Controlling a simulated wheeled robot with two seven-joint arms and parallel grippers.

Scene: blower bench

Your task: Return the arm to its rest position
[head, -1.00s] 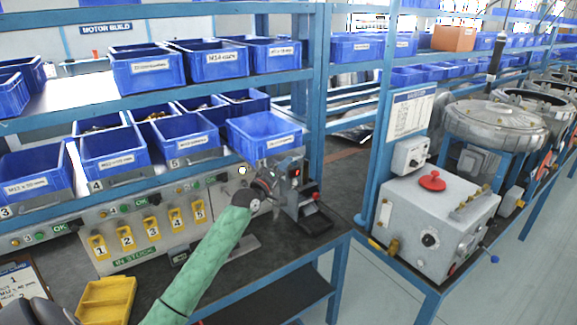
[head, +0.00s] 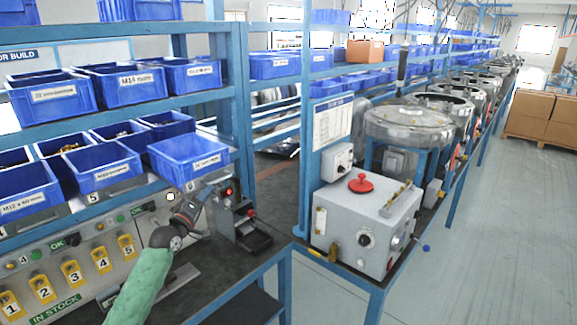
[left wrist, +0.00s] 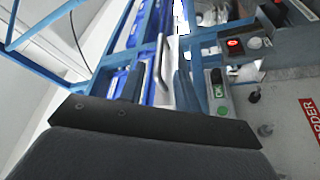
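My left arm, in a green sleeve (head: 142,285), reaches in from the bottom left of the head view. Its gripper (head: 192,208) is in front of the blue bin at the right end of the lower shelf, beside a small dark device with a red light (head: 228,195). It looks small and partly blurred there. In the left wrist view two dark fingers stand apart beyond the dark palm, so the gripper (left wrist: 160,90) looks open, with nothing seen held between them. My right gripper is in neither view.
Blue bins (head: 190,155) fill the rack shelves above the bench. Numbered yellow tags (head: 72,272) hang on the front panel. A grey box with a red knob (head: 365,222) stands on the bench to the right. Open floor (head: 480,250) lies further right.

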